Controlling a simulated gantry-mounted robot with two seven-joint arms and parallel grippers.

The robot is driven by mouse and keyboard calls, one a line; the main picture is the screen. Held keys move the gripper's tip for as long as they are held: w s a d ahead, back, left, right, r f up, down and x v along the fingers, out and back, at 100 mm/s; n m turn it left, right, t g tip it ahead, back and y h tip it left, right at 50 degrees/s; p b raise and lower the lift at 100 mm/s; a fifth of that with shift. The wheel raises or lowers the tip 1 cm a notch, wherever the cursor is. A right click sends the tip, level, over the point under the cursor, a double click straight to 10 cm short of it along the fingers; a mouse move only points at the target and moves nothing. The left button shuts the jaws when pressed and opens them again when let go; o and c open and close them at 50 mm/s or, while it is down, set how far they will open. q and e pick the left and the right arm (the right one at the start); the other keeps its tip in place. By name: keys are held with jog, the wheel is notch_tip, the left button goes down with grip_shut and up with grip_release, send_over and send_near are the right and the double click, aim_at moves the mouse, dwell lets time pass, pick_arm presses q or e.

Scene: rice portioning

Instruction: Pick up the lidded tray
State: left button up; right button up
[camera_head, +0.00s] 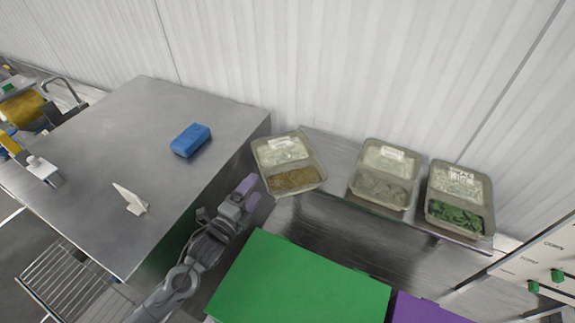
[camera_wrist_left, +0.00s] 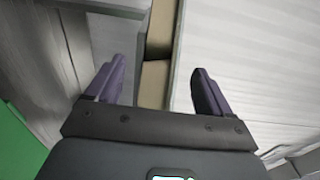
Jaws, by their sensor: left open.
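Three rectangular trays with pale covers and white labels stand in a row on the steel shelf at the back in the head view. The left tray (camera_head: 291,181) holds brown grain, the middle tray (camera_head: 384,188) holds something pale grey, and the right tray (camera_head: 458,214) holds green leaves. My left gripper (camera_head: 249,191) is open, its purple fingers just left of and in front of the left tray, apart from it. In the left wrist view the gripper (camera_wrist_left: 160,70) has nothing held between its fingers. My right gripper is not in view.
A steel table (camera_head: 110,140) on the left carries a blue block (camera_head: 190,140) and a small white stand (camera_head: 130,199). A green board (camera_head: 300,283) and a purple board (camera_head: 425,309) lie in front. A ribbed wall (camera_head: 350,65) closes off the back.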

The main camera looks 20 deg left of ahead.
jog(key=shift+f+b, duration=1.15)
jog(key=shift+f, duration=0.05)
pick_arm(q)
jog(key=w, duration=0.5)
jog(key=shift+w+d, duration=0.15)
jog(key=shift+w, duration=0.15)
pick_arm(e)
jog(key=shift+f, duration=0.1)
pick_arm(q)
jog(key=shift+c, duration=0.3)
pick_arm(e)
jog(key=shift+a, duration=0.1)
pick_arm(q)
jog(key=c, duration=1)
jog(key=shift+r, duration=0.15)
